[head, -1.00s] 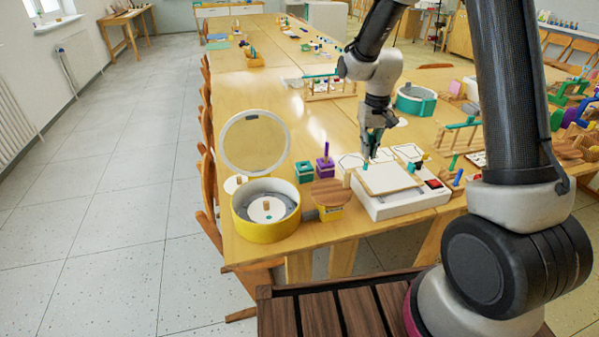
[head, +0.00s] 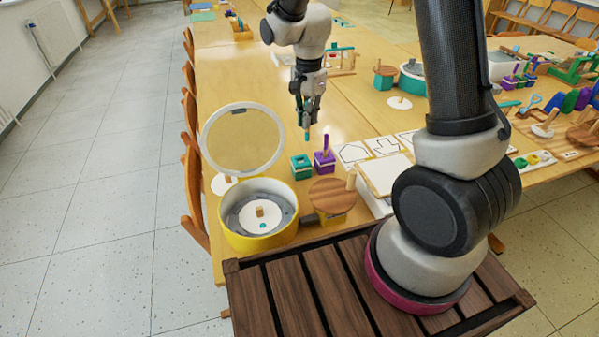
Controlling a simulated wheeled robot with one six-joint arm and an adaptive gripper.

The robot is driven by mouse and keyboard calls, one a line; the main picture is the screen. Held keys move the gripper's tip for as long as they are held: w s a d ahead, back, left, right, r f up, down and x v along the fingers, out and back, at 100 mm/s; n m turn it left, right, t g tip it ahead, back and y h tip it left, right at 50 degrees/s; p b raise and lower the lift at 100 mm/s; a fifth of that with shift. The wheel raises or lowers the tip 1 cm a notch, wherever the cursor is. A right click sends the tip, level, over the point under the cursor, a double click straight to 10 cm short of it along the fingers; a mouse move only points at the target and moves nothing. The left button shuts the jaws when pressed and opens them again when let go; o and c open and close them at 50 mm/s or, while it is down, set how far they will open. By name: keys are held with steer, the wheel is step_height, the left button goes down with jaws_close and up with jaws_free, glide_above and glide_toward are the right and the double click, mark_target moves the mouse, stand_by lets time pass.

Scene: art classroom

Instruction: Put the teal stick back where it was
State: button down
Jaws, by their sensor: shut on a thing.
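My gripper (head: 307,118) is shut on the teal stick (head: 307,136), a short thin piece that points down from the fingertips. The stick shows just above the teal block (head: 301,167) in the picture, a little to its right, with a gap between them. The teal block is square, stands on the table and has no stick standing in it. Beside it on the right stands a purple block (head: 324,163) with a purple stick (head: 326,142) upright in it. I cannot tell the stick's exact height or depth over the teal block.
A yellow round box (head: 255,238) with a raised round lid (head: 243,140) stands at the left front. A round wooden disc (head: 332,195) and a white box (head: 385,174) are to the right.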

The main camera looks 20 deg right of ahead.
steer(key=s+a+m, duration=0.3)
steer(key=s+m, duration=0.1)
steer(key=m, duration=0.5)
steer(key=f, duration=0.9)
steer(key=shift+w, duration=0.3)
steer(key=shift+f, duration=0.1)
steer(key=c, duration=1.6)
jaws_free()
steer(key=shift+c, duration=0.2)
